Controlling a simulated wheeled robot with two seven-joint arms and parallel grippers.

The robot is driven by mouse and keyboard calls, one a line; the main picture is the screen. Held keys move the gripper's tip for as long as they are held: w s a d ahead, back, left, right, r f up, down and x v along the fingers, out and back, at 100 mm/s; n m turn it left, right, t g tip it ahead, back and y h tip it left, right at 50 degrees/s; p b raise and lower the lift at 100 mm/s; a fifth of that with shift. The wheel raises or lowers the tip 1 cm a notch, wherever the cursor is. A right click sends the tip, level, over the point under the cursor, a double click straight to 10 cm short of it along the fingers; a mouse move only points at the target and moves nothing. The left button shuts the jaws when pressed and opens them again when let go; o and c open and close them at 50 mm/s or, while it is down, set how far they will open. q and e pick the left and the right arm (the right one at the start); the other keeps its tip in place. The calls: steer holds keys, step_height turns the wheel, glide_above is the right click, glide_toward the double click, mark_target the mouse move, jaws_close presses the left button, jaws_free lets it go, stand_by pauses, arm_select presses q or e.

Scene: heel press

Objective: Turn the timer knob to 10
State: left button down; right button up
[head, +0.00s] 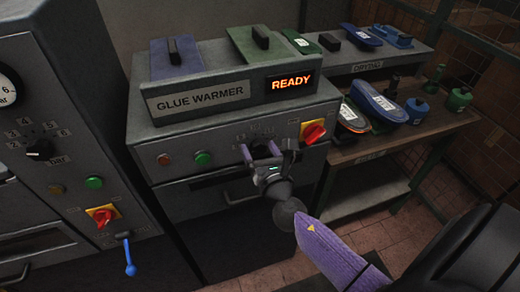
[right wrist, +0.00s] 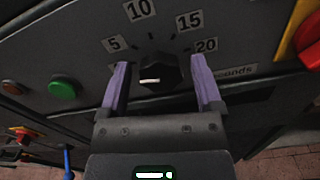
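The timer knob (right wrist: 158,70) is a dark knob with a short white mark low on its face, on the glue warmer's (head: 225,98) front panel. Its scale reads 5, 10, 15 and 20, with 10 (right wrist: 139,9) above and left of the knob and "seconds" at lower right. My right gripper (right wrist: 160,64) is open, with one purple finger on each side of the knob and a visible gap to each. In the head view my right gripper (head: 261,150) is in front of the panel and largely hides the knob. My left gripper is not in view.
A red switch on a yellow plate (head: 313,131) is close right of my right gripper. A green button (head: 203,158) is to the left. A press with a gauge and a blue-handled lever (head: 129,258) stands at far left. A drying rack (head: 375,65) stands at right.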

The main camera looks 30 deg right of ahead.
steer(key=c, duration=0.9)
jaws_close()
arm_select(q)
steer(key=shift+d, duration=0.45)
